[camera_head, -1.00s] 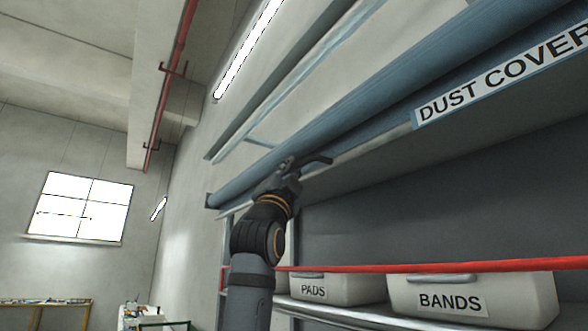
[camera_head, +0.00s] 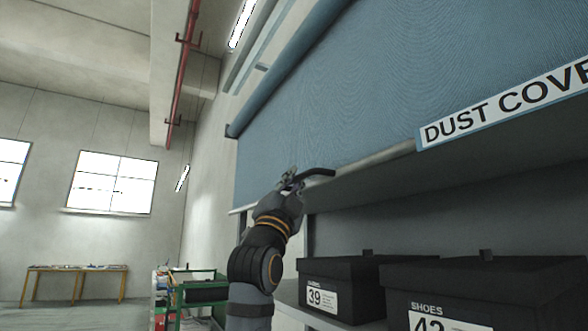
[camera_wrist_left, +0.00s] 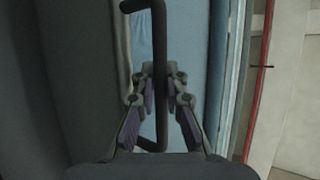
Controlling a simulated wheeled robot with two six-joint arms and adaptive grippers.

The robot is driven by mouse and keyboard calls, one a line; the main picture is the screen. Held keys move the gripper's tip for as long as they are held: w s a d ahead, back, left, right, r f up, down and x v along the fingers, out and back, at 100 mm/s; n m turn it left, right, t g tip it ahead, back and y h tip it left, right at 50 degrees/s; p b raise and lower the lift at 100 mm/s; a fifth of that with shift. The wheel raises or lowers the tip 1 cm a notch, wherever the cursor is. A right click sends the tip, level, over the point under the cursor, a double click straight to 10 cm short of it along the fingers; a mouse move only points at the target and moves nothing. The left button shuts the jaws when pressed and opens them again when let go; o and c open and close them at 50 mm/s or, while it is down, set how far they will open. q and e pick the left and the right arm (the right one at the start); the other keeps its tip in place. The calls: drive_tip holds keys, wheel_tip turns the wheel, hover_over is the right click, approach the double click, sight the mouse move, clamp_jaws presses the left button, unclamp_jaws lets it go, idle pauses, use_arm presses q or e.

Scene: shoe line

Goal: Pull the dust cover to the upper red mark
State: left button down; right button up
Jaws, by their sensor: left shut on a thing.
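The blue dust cover (camera_head: 340,100) hangs from its roller (camera_head: 285,70) as a broad sheet in the head view. Its grey hem bar (camera_head: 370,161) carries a "DUST COVER" label (camera_head: 500,105). My left gripper (camera_head: 291,179) is at the dark handle (camera_head: 319,172) near the left part of the hem bar. In the left wrist view the handle (camera_wrist_left: 159,50) runs between the two fingers, and the gripper (camera_wrist_left: 160,98) is shut on it. No red mark on the rack can be made out now. My right gripper is not in view.
Dark shoe boxes labelled 39 (camera_head: 345,290) and 42 (camera_head: 480,295) stand on a shelf below the hem. A red pipe (camera_head: 182,70) runs on the wall at left. A green cart (camera_head: 190,295) and a table (camera_head: 75,270) stand in the back.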

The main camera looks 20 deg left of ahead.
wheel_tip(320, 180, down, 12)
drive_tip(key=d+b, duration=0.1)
drive_tip(key=b, duration=1)
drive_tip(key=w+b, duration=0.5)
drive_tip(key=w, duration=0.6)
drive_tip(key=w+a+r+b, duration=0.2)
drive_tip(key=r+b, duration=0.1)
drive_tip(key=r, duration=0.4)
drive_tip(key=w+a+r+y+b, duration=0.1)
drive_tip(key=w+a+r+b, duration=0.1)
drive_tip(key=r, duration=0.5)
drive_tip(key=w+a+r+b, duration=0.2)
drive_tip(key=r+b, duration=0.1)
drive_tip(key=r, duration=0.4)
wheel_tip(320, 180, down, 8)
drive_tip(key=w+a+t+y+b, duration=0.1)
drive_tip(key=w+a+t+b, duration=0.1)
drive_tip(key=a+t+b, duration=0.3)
use_arm(q)
wheel_tip(320, 180, down, 58)
drive_tip(key=b, duration=0.2)
drive_tip(key=shift+f, duration=0.2)
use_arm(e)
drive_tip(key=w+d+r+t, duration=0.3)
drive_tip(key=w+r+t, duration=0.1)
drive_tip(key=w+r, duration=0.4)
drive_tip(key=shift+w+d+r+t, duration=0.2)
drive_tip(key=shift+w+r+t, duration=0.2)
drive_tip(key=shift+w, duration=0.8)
